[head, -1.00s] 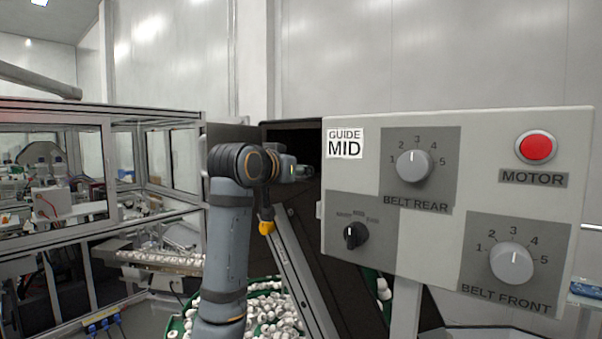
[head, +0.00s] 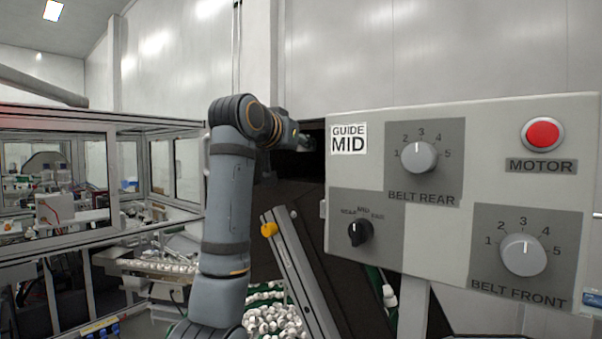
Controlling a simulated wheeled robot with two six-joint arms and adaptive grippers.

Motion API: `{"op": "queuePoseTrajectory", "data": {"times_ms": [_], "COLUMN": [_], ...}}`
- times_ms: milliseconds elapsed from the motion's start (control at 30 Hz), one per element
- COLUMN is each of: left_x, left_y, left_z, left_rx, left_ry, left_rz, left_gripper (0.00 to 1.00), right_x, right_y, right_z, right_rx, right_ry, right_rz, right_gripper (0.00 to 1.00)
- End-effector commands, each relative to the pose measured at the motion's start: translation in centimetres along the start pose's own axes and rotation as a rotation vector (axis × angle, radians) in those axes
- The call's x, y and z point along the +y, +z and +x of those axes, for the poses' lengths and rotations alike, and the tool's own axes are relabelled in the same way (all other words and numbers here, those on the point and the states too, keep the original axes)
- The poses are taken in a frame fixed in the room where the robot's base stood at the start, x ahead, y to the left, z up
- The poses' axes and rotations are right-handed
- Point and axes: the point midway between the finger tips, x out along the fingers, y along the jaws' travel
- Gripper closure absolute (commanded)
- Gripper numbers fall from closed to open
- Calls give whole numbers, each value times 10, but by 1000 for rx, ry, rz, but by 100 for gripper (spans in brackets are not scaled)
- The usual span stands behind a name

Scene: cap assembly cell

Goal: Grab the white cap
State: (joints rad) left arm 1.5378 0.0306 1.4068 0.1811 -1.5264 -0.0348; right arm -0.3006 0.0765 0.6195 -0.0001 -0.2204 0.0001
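Many white caps (head: 276,320) lie heaped in a green bin (head: 262,296) at the bottom centre. A few more white caps (head: 389,296) show in a green container right of the sloping rail. No single cap stands out from the heap. My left arm rises in front of the bin's left side and bends right at the top. Its far end, with my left gripper (head: 306,144), points at the dark opening behind the control panel, well above the caps. The fingers are too small and dark to read. My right gripper is out of view.
A grey control panel (head: 440,275) with dials and a red motor button (head: 542,134) fills the right side. A framed glass enclosure (head: 100,125) stands at left.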

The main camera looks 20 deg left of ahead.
Motion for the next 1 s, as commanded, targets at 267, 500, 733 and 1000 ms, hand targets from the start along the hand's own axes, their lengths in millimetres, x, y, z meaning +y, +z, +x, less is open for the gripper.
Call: {"op": "queuePoseTrajectory", "data": {"times_ms": [267, 500, 733, 1000], "left_x": [11, 25, 34, 38], "left_y": [8, 20, 30, 28], "left_z": [-52, -124, -170, -186], "left_rx": [5, 7, 1, 0], "left_ry": [0, 0, 0, 0], "left_rz": [2, 2, 0, 0], "left_gripper": [81, 81, 81, 81], "right_x": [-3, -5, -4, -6], "right_y": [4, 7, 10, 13], "right_z": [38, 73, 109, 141], "right_rx": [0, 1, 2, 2], "right_ry": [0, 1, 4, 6], "right_rz": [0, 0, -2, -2], "right_gripper": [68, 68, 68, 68]}}
